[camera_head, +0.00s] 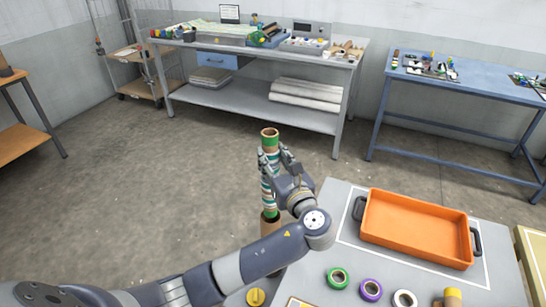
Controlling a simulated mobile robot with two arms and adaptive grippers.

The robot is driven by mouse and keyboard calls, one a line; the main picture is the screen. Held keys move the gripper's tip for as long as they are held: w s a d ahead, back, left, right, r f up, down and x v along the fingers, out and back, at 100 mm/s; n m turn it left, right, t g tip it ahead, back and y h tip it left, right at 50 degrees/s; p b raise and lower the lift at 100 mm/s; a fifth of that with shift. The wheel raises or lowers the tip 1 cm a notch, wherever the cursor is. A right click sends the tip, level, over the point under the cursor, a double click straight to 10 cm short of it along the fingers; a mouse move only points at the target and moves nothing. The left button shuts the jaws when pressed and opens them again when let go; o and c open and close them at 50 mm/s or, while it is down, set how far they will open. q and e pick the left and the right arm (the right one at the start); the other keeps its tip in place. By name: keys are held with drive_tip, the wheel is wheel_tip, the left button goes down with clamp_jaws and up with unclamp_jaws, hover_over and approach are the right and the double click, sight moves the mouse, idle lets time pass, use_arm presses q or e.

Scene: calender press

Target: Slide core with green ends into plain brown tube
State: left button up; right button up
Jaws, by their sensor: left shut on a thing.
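The core with green ends (270,134) stands upright, with green, white and brown bands along its length. My left gripper (270,163) is shut on its upper part, reaching in from the right side. The plain brown tube (269,227) stands upright below the core. The core's lower green end is at the tube's mouth; how far it is inside, if at all, I cannot tell. My left wrist hides part of the tube's right side. My right gripper is not in view.
A grey table (325,258) in front bears an orange tray (412,248) with dark handles. Green (338,278), purple (371,290) and white (404,299) rings lie near its front. A cluttered grey bench (250,105) and a blue table (480,85) stand behind, across open floor.

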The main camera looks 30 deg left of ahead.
sight(273, 168)
use_arm(q)
drive_tip(key=shift+r+p, duration=0.1)
drive_tip(key=shift+p, duration=0.25)
idle(0.3)
drive_tip(key=shift+f+b, duration=0.4)
drive_tip(key=shift+f, duration=1.4)
drive_tip(key=shift+f, duration=0.15)
